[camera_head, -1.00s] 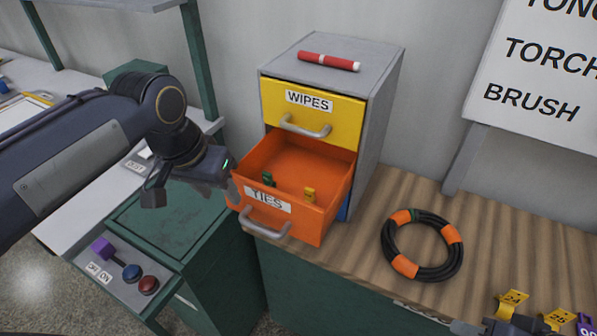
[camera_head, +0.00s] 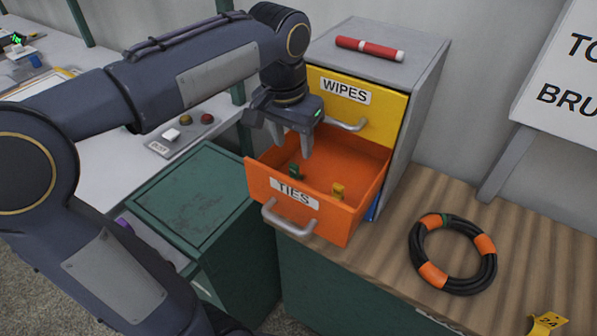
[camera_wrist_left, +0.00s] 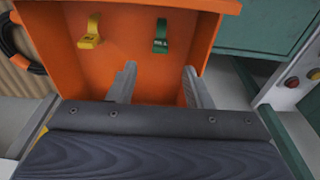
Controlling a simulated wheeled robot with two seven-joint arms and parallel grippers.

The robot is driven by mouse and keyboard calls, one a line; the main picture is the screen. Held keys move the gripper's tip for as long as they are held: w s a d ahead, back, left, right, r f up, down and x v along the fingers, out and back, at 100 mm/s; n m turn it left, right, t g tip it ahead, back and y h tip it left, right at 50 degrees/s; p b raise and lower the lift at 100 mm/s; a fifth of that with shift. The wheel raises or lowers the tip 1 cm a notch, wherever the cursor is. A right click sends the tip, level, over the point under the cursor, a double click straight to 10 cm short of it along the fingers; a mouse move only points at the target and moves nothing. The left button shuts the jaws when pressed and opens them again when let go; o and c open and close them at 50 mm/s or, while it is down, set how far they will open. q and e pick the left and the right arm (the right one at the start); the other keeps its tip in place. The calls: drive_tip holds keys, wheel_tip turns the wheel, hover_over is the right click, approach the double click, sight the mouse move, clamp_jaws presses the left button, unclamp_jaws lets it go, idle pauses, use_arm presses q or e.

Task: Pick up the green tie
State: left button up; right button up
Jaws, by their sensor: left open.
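The green tie (camera_head: 295,171) lies in the open orange drawer labelled TIES (camera_head: 366,209), near its left side. It also shows in the left wrist view (camera_wrist_left: 160,38), beyond the fingertips. A yellow tie (camera_head: 338,190) lies in the same drawer, to the right of the green one. My left gripper (camera_head: 291,150) is over the left back part of the drawer, with its fingers pointing down. It is open and empty, and its fingers (camera_wrist_left: 160,82) stand apart in the left wrist view. My right gripper is out of view.
A yellow WIPES drawer (camera_head: 385,108) sits just above the open drawer in a grey cabinet, with a red marker (camera_head: 369,49) on top. A coiled black hose (camera_head: 487,268) with orange bands lies on the wooden bench. A green box (camera_head: 190,190) stands left of the drawer.

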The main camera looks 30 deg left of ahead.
sight(294, 165)
use_arm(q)
drive_tip(key=f, duration=0.7)
drive_tip(key=shift+w, duration=0.25)
drive_tip(key=shift+c, duration=0.3)
clamp_jaws()
